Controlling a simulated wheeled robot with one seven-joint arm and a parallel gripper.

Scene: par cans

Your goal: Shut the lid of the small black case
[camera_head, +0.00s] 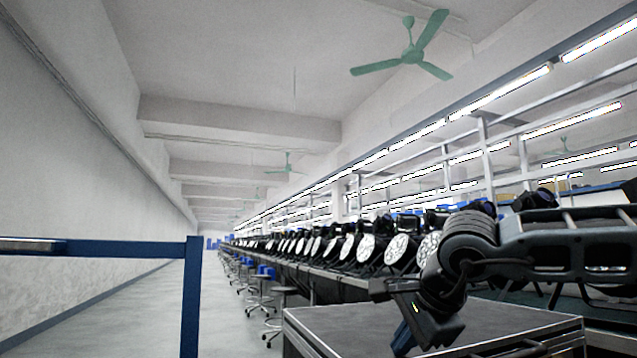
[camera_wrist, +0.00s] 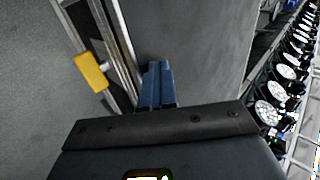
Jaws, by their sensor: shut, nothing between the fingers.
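A case with a dark grey top and metal edge strips (camera_head: 350,325) stands at the bottom right of the head view; I take it to be the small black case. In the wrist view its dark panel (camera_wrist: 195,45) runs up the middle, with paired metal strips along its left side. The lid's exact angle is unclear. My gripper (camera_head: 404,342) points down in front of the case top. In the wrist view its blue fingers (camera_wrist: 160,72) are together and empty, beside the metal strips; I cannot tell whether they touch the case.
A yellow part (camera_wrist: 91,71) sits beside the metal strips. A long bench with a row of stage lights (camera_head: 365,250) runs behind the case, with stools (camera_head: 265,290) along it. A blue rail (camera_head: 190,300) stands at the left. The grey floor between is free.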

